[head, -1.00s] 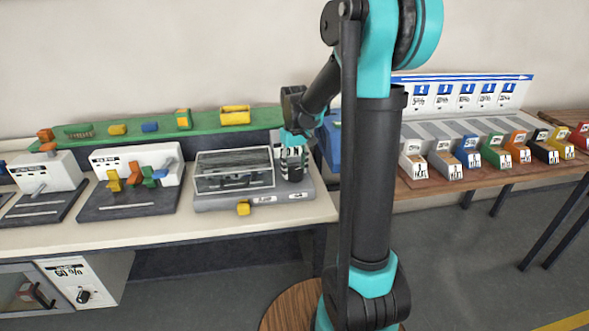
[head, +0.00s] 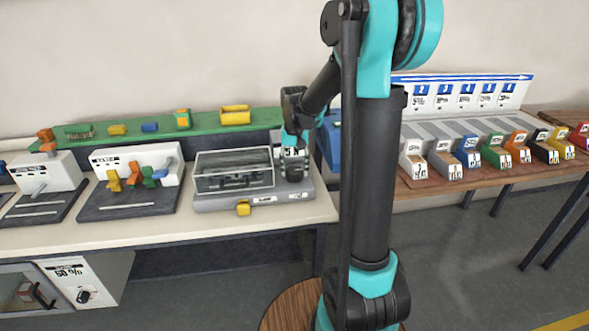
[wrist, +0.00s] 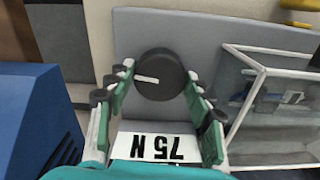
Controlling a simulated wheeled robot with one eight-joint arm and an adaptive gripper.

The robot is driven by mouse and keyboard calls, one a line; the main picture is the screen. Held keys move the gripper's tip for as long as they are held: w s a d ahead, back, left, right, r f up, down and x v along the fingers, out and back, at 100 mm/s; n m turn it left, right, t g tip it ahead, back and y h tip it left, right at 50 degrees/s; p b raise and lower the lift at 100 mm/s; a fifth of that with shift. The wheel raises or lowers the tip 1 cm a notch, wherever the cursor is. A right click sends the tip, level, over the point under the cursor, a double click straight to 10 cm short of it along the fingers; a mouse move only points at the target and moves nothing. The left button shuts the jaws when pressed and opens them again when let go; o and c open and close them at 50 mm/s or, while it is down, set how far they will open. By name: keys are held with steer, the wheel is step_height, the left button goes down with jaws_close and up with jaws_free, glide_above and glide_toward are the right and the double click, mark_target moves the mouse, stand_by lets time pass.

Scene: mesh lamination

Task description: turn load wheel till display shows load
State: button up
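The load wheel (wrist: 160,75) is a round black knob with a white pointer line, on the grey top of the test device. It also shows dark below my gripper in the head view (head: 295,174). The white display (wrist: 155,147) reads 75 N, upside down in the wrist view. My gripper (wrist: 160,72) is over the device's right end, its green-padded fingers spread on both sides of the wheel. The fingertips are close to the wheel's rim; whether they touch it is unclear. My gripper and wrist partly cover the display in the head view (head: 291,152).
A clear-lidded box (head: 233,170) stands left of the wheel on the same device, with a yellow latch (head: 243,208) in front. A blue object (wrist: 40,120) stands close on the other side of my gripper. Other stations with levers (head: 135,178) stand further left.

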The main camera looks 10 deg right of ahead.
mark_target(295, 170)
steer(key=o, duration=0.3)
steer(key=shift+o, duration=0.2)
step_height(295, 170, up, 12)
stand_by(0.5)
steer(key=s+d+f+t, duration=0.2)
steer(key=s+f, duration=0.7)
steer(key=s, duration=0.2)
steer(key=s+d+f+n+t, duration=0.1)
steer(key=s+d+f+t, duration=0.1)
steer(key=s+f, duration=0.7)
steer(key=shift+s+f+n, duration=0.15)
steer(key=shift+s+n, duration=0.15)
steer(key=shift+s, duration=0.75)
